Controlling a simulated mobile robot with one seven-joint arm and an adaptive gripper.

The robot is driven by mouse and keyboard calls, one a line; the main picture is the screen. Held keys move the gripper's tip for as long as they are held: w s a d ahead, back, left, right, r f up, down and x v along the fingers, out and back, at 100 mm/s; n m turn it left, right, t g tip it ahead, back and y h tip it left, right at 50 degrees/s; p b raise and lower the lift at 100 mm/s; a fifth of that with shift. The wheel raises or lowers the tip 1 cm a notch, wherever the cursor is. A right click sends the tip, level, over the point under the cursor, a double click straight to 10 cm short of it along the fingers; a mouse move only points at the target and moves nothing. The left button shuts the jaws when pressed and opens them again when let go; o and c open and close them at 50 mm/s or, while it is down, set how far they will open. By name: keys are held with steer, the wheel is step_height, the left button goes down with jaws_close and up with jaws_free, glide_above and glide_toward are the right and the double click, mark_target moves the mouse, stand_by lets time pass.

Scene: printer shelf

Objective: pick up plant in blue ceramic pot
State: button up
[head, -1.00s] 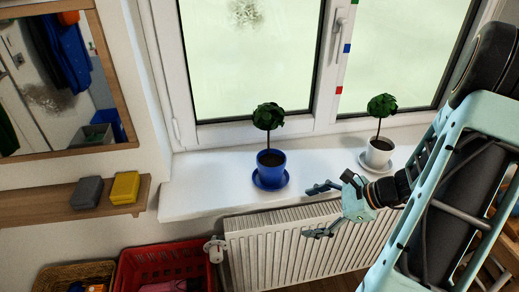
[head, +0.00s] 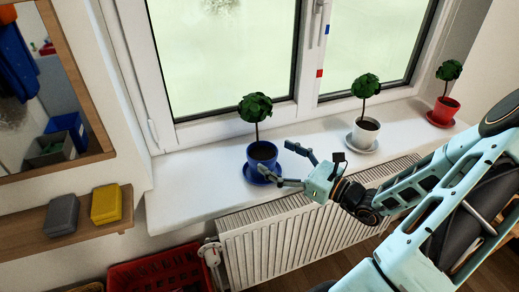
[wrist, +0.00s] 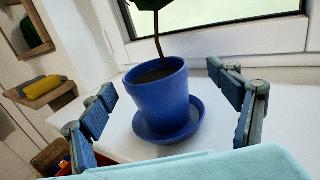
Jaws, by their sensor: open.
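The plant in the blue ceramic pot (head: 262,154) stands upright on a blue saucer (head: 250,175) on the white window sill. It has a thin stem and a round green crown (head: 255,107). In the wrist view the blue pot (wrist: 158,97) is between the two fingers and a little ahead, with the crown mostly cut off at the top. My gripper (head: 283,164) is open and empty, just right of the pot in the head view. In the wrist view my gripper (wrist: 165,115) has one finger on each side of the pot; I cannot tell whether either touches it.
A plant in a white pot (head: 364,134) and one in a red pot (head: 442,111) stand further right on the sill (head: 190,190). A radiator (head: 290,235) is below. A wooden shelf (head: 25,235) with grey and yellow blocks is at left. A red crate (head: 150,275) is below.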

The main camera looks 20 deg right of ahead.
mark_target(259, 153)
steer(key=shift+a+x, duration=0.15)
steer(key=shift+x, duration=1.35)
steer(key=shift+a+x, duration=0.2)
steer(key=shift+x, duration=1.35)
steer(key=shift+s, duration=0.25)
steer(key=c, duration=1.9)
steer(key=shift+r, duration=0.1)
steer(key=shift+c, duration=0.8)
steer(key=shift+r, duration=0.1)
